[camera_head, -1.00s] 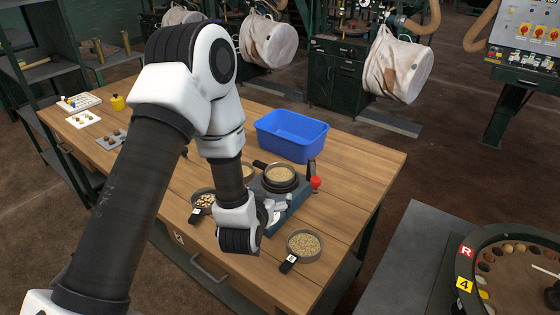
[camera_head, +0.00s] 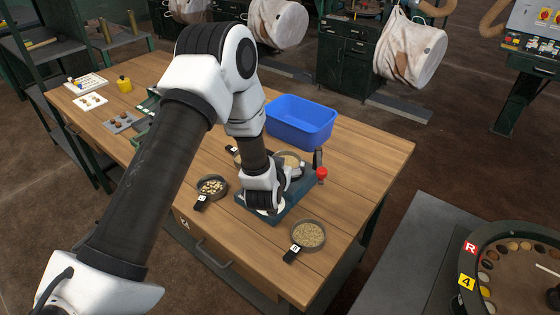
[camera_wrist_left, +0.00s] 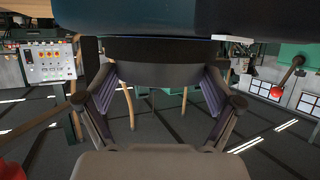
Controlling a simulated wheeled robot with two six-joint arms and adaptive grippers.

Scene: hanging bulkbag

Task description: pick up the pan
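A small round dark pan (camera_head: 288,159) filled with grain sits on the teal scale (camera_head: 284,209) at the table's middle; my left wrist partly hides it. My left gripper (camera_head: 294,174) is right at the pan's near side. In the left wrist view its two fingers (camera_wrist_left: 160,72) are spread apart, with a dark rounded body, which looks like the pan (camera_wrist_left: 160,50), between or just past the tips. I cannot tell whether they touch it. My right gripper is not in view.
Pans of grain stand left (camera_head: 212,188) and right (camera_head: 308,235) of the scale; another is partly hidden behind my wrist. The scale's red knob (camera_head: 321,175) is close to the gripper. A blue bin (camera_head: 301,121) stands behind. The table's right side is clear.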

